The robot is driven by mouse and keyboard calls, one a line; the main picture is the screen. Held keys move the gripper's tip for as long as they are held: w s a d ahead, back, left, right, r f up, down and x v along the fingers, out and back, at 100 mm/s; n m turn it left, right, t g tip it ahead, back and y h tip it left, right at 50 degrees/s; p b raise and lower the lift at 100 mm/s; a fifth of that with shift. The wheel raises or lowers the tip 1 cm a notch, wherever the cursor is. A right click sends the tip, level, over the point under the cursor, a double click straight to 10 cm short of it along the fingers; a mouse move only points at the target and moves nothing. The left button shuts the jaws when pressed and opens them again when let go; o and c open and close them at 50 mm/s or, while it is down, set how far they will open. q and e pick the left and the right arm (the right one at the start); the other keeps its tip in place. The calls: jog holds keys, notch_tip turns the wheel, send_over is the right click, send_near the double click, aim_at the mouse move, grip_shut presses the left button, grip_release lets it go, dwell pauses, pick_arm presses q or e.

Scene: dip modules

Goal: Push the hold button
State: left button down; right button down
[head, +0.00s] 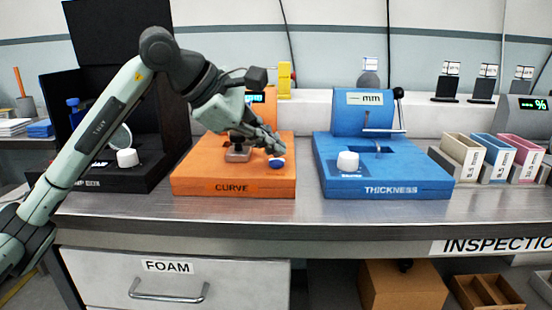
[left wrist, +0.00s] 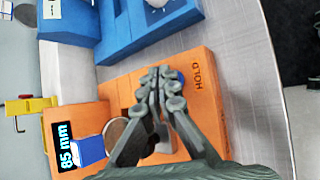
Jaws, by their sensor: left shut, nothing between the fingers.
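The hold button is a small blue cap (head: 276,162) at the right front of the orange CURVE module (head: 215,187). In the left wrist view a bit of the blue button (left wrist: 181,76) shows just past the fingertips, beside the word HOLD on the orange top (left wrist: 208,105). The fingers hide most of it there. My left gripper (head: 274,148) is shut and empty, its tips just above the button in the head view. It fills the middle of the left wrist view (left wrist: 165,85). I cannot tell whether the tips touch the button. My right gripper is not in view.
A grey fixture (head: 238,154) stands on the orange module behind the button. The module's display (left wrist: 66,146) reads 85 mm. A blue THICKNESS module (head: 405,187) stands to the right and a black module (head: 110,179) to the left. The bench's front strip (head: 310,212) is clear.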

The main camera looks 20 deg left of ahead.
aim_at(273, 163)
pick_arm(q)
notch_tip(273, 163, up, 6)
jog(key=p, duration=0.4)
dwell(0.4)
dwell(1.7)
